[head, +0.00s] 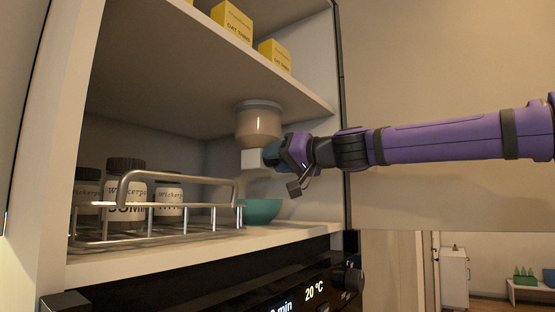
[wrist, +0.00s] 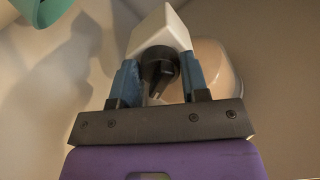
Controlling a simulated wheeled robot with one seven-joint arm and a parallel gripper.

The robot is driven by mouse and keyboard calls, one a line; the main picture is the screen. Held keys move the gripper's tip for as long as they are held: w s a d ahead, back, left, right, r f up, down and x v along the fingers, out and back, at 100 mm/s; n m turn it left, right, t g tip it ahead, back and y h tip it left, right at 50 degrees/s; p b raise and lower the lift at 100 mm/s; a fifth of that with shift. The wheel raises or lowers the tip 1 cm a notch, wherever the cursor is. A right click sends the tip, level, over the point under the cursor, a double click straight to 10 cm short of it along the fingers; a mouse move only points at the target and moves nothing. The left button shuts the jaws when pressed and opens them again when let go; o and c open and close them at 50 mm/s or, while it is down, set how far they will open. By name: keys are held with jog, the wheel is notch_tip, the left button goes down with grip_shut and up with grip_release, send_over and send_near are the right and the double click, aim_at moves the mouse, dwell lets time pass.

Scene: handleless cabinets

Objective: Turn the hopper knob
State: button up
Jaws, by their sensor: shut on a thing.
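The hopper (head: 258,124) is a clear container with brownish contents, fixed under the cabinet's upper shelf. Its white outlet block (head: 252,159) hangs below it. In the wrist view the hopper (wrist: 222,66) is behind the fingers, and the white block (wrist: 160,32) is just beyond them. The dark hopper knob (wrist: 158,66) sits between my blue fingertips. My gripper (head: 272,152) reaches in from the right; in the wrist view my gripper (wrist: 158,78) is shut on the knob. A teal bowl (head: 262,210) stands on the lower shelf below the outlet; its edge shows in the wrist view (wrist: 42,10).
A metal rack (head: 180,178) with labelled jars (head: 126,190) stands left on the lower shelf. Yellow boxes (head: 232,22) sit on the upper shelf (head: 160,60). A dark appliance with a lit display (head: 315,290) is below. The cabinet's right wall edge (head: 341,120) is close to my arm.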

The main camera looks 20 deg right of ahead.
dwell(0.4)
jog(key=o, duration=0.9)
jog(key=shift+s+d, duration=0.1)
jog(key=v, duration=1)
jog(key=shift+s, duration=0.25)
jog(key=shift+d, duration=0.15)
